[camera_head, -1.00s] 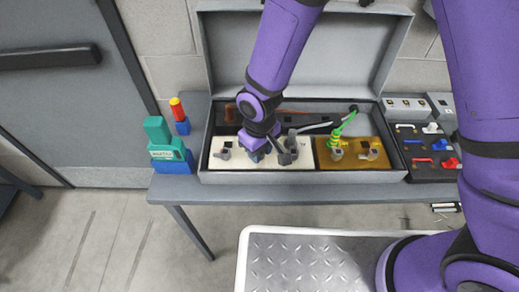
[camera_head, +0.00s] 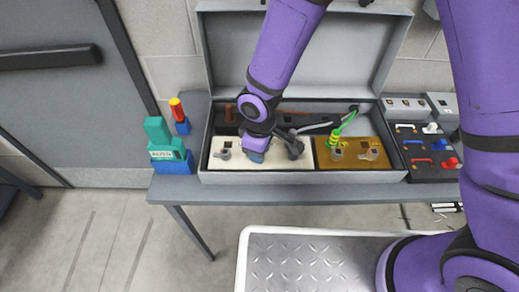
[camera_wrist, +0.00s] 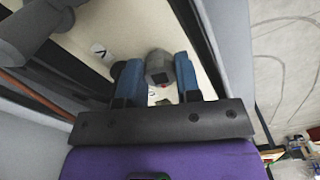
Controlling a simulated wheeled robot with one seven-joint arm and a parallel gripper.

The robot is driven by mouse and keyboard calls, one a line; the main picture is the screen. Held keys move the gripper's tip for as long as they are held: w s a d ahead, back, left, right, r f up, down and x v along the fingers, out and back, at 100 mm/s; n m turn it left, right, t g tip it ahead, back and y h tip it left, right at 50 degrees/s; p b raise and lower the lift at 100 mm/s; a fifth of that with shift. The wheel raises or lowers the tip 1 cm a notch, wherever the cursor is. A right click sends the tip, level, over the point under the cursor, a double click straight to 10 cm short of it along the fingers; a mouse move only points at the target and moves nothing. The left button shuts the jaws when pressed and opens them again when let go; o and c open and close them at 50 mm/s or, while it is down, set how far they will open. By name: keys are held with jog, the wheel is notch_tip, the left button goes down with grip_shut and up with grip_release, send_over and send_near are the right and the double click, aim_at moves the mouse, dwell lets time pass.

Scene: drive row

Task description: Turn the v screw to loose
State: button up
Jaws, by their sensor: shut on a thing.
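My gripper (camera_wrist: 151,76) has blue fingers on both sides of a grey screw (camera_wrist: 158,66) in the wrist view and is shut on it. A small label with a V (camera_wrist: 98,49) is beside it on the cream panel (camera_wrist: 78,38). In the head view my gripper (camera_head: 257,158) points down at the cream panel (camera_head: 238,165) in the open grey case. The held screw is hidden there by my wrist. Another grey fitting (camera_head: 223,154) stands on the panel to the left.
A brown panel (camera_head: 350,164) with fittings and a green-yellow cable (camera_head: 343,124) is right of the cream panel. The case lid (camera_head: 225,60) stands open behind. A teal device (camera_head: 165,145) is on the left, a black panel with coloured handles (camera_head: 425,165) on the right.

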jog(key=o, duration=0.9)
notch_tip(320, 180, up, 11)
jog(key=shift+f, duration=0.1)
dwell(0.4)
